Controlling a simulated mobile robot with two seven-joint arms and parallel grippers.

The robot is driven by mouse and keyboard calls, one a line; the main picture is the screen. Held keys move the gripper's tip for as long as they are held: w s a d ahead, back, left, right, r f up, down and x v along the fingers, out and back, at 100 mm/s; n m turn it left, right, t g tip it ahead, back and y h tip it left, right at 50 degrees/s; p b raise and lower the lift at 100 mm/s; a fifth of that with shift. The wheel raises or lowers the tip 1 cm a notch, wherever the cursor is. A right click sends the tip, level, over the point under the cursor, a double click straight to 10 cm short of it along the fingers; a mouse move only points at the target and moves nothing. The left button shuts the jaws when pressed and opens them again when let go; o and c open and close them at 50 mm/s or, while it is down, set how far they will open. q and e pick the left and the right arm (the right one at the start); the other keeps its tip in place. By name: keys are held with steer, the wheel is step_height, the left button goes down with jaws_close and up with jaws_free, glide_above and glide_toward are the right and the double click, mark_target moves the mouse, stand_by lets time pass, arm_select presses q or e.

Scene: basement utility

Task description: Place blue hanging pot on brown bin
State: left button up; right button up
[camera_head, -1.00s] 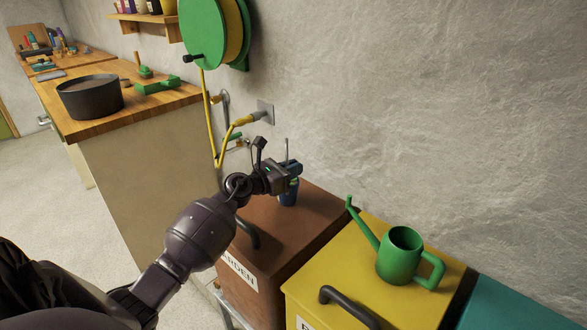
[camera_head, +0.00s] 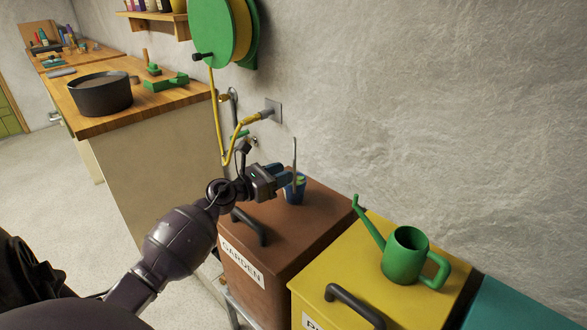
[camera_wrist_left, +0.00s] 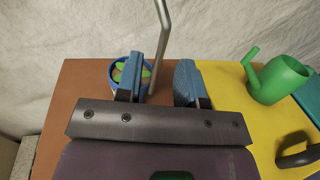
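The blue hanging pot (camera_head: 298,193) stands upright on the brown bin (camera_head: 302,225), near the wall, with green leaves in it and a thin grey hanger rising above it. In the left wrist view, the pot (camera_wrist_left: 119,72) is partly hidden by one finger. My left gripper (camera_head: 281,176) is just left of the pot. In the left wrist view, its two blue fingers (camera_wrist_left: 160,80) are apart with clear space between them, and the hanger runs up just beyond that gap. Whether a finger touches the pot I cannot tell. My right gripper is out of view.
A yellow bin (camera_head: 335,275) with a green watering can (camera_head: 402,258) stands right of the brown bin. A hose reel (camera_head: 215,35) and pipe fittings hang on the wall behind. A wooden counter (camera_head: 120,119) with a dark tub (camera_head: 101,95) is at left.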

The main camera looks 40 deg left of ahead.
arm_select(q)
steer(key=v, duration=0.5)
steer(key=shift+s+a, duration=0.1)
steer(key=shift+s, duration=0.25)
